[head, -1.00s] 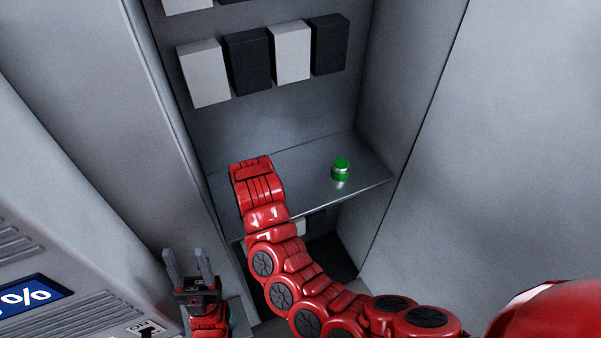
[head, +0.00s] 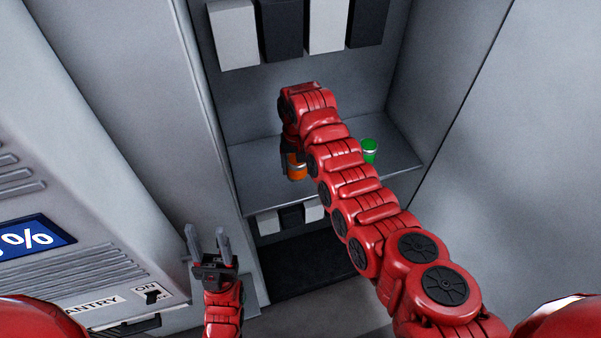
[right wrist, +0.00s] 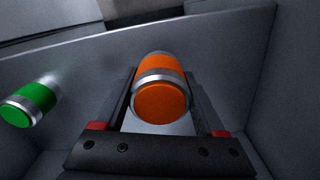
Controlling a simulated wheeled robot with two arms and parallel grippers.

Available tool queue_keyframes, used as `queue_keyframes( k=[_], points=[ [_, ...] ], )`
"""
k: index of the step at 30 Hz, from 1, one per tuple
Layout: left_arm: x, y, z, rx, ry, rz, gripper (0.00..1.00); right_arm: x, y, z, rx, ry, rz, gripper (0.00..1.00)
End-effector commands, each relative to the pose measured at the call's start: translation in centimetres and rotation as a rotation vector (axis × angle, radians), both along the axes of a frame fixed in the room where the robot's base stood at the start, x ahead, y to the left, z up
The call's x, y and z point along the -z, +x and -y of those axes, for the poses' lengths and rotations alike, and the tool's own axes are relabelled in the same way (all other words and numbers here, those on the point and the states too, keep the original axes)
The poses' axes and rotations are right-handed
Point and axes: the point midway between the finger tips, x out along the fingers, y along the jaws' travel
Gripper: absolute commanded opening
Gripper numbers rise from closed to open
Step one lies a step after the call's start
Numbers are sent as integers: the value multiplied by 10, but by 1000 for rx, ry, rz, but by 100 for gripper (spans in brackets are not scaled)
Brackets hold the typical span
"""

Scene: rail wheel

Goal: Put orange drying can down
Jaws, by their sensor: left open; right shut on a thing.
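The orange can (head: 297,168), with a silver band, is at the shelf (head: 262,187), partly hidden by my right arm in the head view. In the right wrist view the orange can (right wrist: 161,100) sits between the two fingers of my right gripper (right wrist: 160,85), which is shut on it. I cannot tell whether its base touches the shelf. My right gripper is mostly hidden behind its arm in the head view. My left gripper (head: 207,236) is open and empty, low in front of the cabinet.
A green can (head: 369,150) stands on the shelf to the right of the orange can; it also shows in the right wrist view (right wrist: 32,101). Cabinet walls close in both sides. Black and white boxes (head: 281,30) are above the shelf. A panel with a switch (head: 152,294) is at left.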

Motion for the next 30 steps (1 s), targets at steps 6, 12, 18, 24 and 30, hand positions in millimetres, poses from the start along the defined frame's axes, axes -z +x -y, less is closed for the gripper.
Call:
queue_keyframes(
  k=[6, 12, 18, 24, 30],
  points=[
    [26, 0, 0, 0, 0, 0, 50, 6, 16, 6, -7, -15, 2, 4],
    [30, 0, 0, 0, 0, 0, 50, 5, 19, 7, -7, -14, 2, 4],
    [49, 0, 0, 0, 0, 0, 50, 7, 25, 8, -2, -5, -1, 4],
    [75, 0, 0, 0, 0, 0, 50, 41, 26, 9, -1, -1, -1, 4],
    [72, 0, 0, 0, 0, 0, 50, 38, 26, 9, 0, -1, 0, 4]
  ],
)
